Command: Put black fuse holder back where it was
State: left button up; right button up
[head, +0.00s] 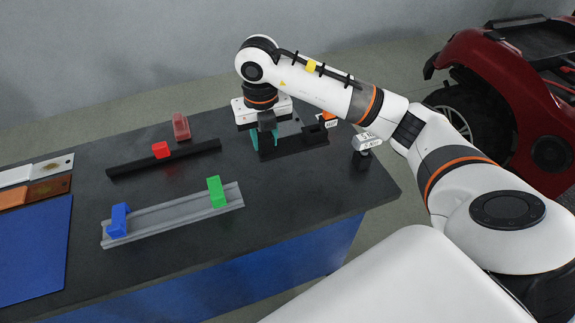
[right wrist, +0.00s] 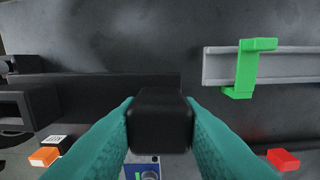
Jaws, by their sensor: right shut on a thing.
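My right gripper (head: 266,139) is in the middle of the head view, pointing down over the table. Its teal fingers are shut on the black fuse holder (right wrist: 160,118), which shows between the fingertips in the right wrist view. In the head view the holder is mostly hidden by the gripper. The fuse holder is at the end of a black rail (head: 303,141), which also shows in the right wrist view (right wrist: 100,92). I cannot tell whether the holder touches the rail. My left gripper is not in view.
A grey rail (head: 160,218) carries a blue block (head: 118,220) and a green block (head: 215,191). A black bar (head: 190,157) has a red block (head: 160,149) by it. A white-topped device (head: 366,142) stands at the right. The dark table (head: 300,210) is clear in front.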

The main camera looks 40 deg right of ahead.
jog(key=m, duration=0.2)
jog(key=w+m, duration=0.1)
jog(key=m, duration=0.1)
jog(key=d+m, duration=0.1)
jog(key=m, duration=0.1)
jog(key=shift+w+f, duration=0.2)
jog(key=f+m, duration=0.2)
jog(key=f, duration=0.1)
jog(key=d+f+m, duration=0.1)
jog(key=f+m, duration=0.1)
jog(key=f, duration=0.1)
jog(key=w+f+m+p, duration=0.1)
jog(key=f+m, duration=0.2)
jog(key=f, duration=0.1)
jog(key=shift+d, duration=0.2)
jog(key=shift+w+f, duration=0.1)
jog(key=shift+f, duration=0.1)
jog(key=shift+f, duration=0.1)
jog(key=o, duration=1)
